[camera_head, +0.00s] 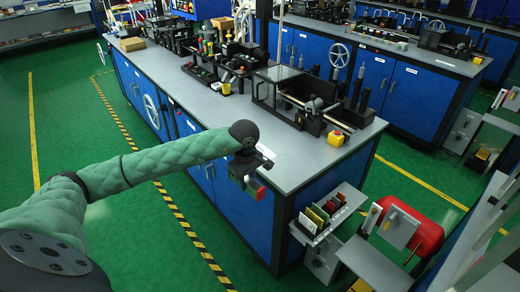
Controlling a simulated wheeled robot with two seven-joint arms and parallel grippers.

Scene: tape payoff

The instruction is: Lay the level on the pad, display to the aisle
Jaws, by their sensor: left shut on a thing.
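My left gripper (248,174) hangs at the near left edge of the long workbench, at the end of my green-sleeved arm. It is shut on a small dark thing with a red end (261,193), which may be the level. The hold is too small and dark to make out a display. A small pale patch (266,151) lies on the bench top just behind the gripper; I cannot tell whether it is the pad. My right gripper is not in view.
The grey bench top (215,107) stands on blue cabinets (243,213). A dark machine (300,95) with a yellow-red switch box (337,137) occupies its near right part. A rack (325,215) hangs on the bench end. The green aisle floor (75,130) is clear at left.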

